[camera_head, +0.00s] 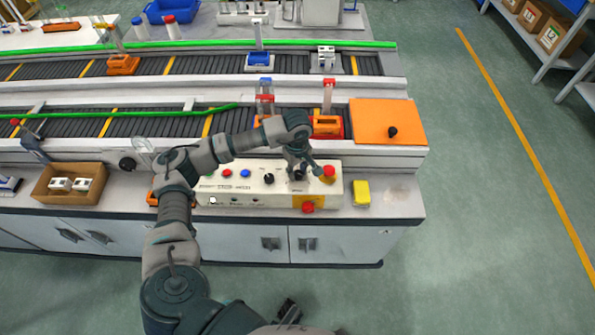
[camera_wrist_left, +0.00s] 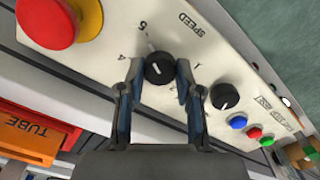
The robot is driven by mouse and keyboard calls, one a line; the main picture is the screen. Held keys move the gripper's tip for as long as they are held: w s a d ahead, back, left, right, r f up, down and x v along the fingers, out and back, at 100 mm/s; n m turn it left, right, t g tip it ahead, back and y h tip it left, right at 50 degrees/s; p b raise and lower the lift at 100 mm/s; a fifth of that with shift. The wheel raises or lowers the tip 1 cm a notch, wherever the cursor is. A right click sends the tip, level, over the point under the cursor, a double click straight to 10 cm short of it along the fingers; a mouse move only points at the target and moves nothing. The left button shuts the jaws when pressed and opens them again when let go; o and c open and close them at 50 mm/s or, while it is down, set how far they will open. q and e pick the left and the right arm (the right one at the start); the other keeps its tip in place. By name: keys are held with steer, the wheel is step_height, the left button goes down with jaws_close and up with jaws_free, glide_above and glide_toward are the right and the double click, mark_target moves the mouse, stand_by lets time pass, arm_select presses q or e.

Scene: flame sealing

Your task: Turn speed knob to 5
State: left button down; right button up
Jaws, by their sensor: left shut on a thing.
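The speed knob (camera_wrist_left: 158,68) is a round black knob on the cream control panel (camera_wrist_left: 200,60), under the word SPEED. The digits 5, 4 and 1 are legible around it. A pale mark shows between the knob and the 5, but I cannot tell exactly which digit the knob points at. My left gripper (camera_wrist_left: 157,80) is shut on the knob, one finger on each side. In the head view my left gripper (camera_head: 300,172) reaches down onto the right part of the panel and partly hides the knob.
Beside the knob are a red emergency button (camera_wrist_left: 50,20) on a yellow base and a second black knob (camera_wrist_left: 224,96). A yellow block (camera_head: 361,193) stands right of the panel. A cardboard box (camera_head: 67,198) stands at left. Conveyors with orange carriers run behind.

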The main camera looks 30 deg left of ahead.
mark_target(298, 173)
arm_select(q)
steer(key=shift+d+f+m, duration=0.1)
steer(key=shift+f+m, duration=0.05)
steer(key=shift+m, duration=0.45)
arm_select(e)
steer(key=shift+r, duration=0.6)
arm_select(q)
steer(key=c, duration=0.8)
jaws_free()
steer(key=shift+o, duration=0.2)
arm_select(e)
steer(key=shift+w, duration=0.15)
arm_select(q)
step_height(298, 173, up, 12)
steer(key=shift+f, duration=0.15)
